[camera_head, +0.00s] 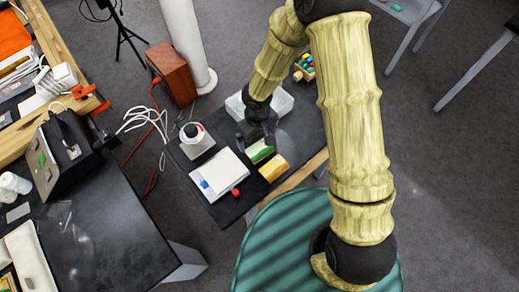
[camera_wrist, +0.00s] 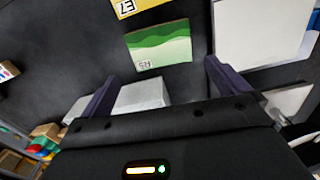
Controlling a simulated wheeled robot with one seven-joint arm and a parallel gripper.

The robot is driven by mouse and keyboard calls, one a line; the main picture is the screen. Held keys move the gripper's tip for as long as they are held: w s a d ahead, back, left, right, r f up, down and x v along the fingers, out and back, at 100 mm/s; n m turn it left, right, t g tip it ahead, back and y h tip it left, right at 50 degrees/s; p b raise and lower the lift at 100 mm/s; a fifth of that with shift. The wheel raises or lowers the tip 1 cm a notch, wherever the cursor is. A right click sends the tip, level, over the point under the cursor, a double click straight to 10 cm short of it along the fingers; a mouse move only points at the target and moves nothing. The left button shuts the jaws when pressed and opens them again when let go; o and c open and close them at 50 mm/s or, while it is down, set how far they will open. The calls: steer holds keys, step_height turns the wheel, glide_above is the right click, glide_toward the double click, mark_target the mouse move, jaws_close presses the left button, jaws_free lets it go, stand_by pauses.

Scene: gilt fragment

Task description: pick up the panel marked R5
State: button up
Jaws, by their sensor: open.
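The panel marked R5 (camera_wrist: 160,45) is a flat card with green waves and a pale lower part, lying on the dark table. It also shows in the head view (camera_head: 262,152). My gripper (camera_wrist: 162,88) is open and empty, its two dark fingers apart. In the wrist view the panel lies beyond the fingertips, roughly in line with the gap between them. In the head view my gripper (camera_head: 256,141) is just behind the panel. The panel looks uncovered in the wrist view.
A yellow panel marked E7 (camera_wrist: 132,6) lies beside R5. A white bin (camera_head: 283,102) stands behind, near a crate of coloured blocks (camera_head: 305,68).

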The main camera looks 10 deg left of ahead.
mark_target(259, 148)
steer(key=f, duration=0.2)
steer(key=s+f, duration=0.1)
steer(key=f, duration=0.1)
steer(key=shift+d+f, duration=0.2)
steer(key=shift+f, duration=0.15)
steer(key=shift+w+f, duration=0.1)
steer(key=shift+f, duration=0.15)
steer(key=c, duration=0.9)
